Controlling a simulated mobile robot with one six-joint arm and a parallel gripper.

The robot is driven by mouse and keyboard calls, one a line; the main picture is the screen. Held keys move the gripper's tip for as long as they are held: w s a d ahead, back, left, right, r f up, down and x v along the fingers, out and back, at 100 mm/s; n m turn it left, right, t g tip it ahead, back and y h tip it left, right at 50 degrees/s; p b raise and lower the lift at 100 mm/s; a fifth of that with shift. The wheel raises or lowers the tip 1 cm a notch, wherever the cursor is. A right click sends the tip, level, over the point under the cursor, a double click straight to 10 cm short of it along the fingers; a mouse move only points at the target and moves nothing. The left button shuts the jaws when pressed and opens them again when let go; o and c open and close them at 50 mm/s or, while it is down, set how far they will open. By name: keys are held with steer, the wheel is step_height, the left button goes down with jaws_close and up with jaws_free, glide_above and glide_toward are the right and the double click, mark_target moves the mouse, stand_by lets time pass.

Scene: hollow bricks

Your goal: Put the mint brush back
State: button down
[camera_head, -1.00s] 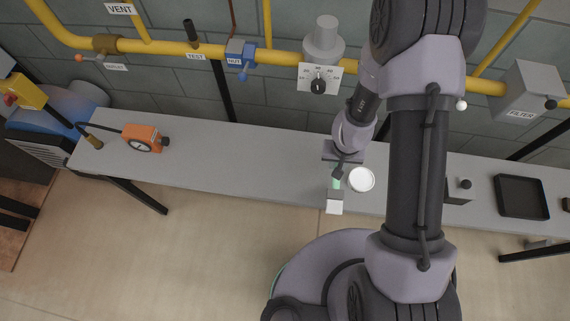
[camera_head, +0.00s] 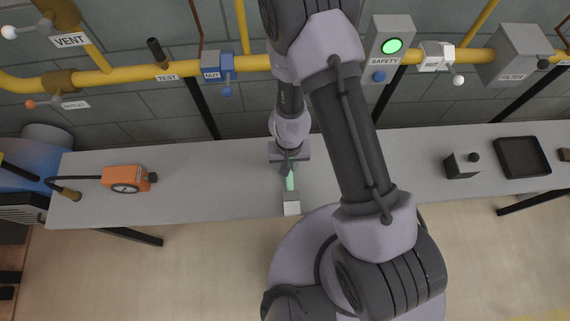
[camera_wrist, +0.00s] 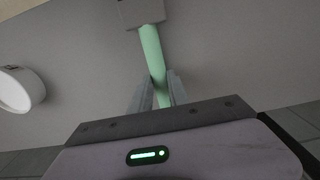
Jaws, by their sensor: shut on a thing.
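The mint brush has a mint-green handle (camera_head: 290,182) and a grey block with a pale end (camera_head: 292,204). My gripper (camera_head: 287,169) is shut on its handle, over the grey bench near its front edge. In the wrist view my fingers (camera_wrist: 155,95) close on both sides of the mint handle (camera_wrist: 150,45), and the grey block (camera_wrist: 142,12) lies at the top. I cannot tell how far the brush is above the bench. A white round dish (camera_wrist: 20,88) shows at the left of the wrist view; my arm hides it in the head view.
The grey bench (camera_head: 215,185) is clear left of my gripper, up to an orange gauge box (camera_head: 125,179). A dark box with a knob (camera_head: 462,165) and a black tray (camera_head: 523,157) are at the right. Yellow pipes with valves (camera_head: 217,67) run along the wall behind.

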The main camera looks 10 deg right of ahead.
steer(key=shift+d+f, duration=0.15)
steer(key=shift+f, duration=0.3)
steer(key=c, duration=1.3)
jaws_free()
steer(key=shift+r, duration=0.1)
steer(key=shift+o, duration=0.2)
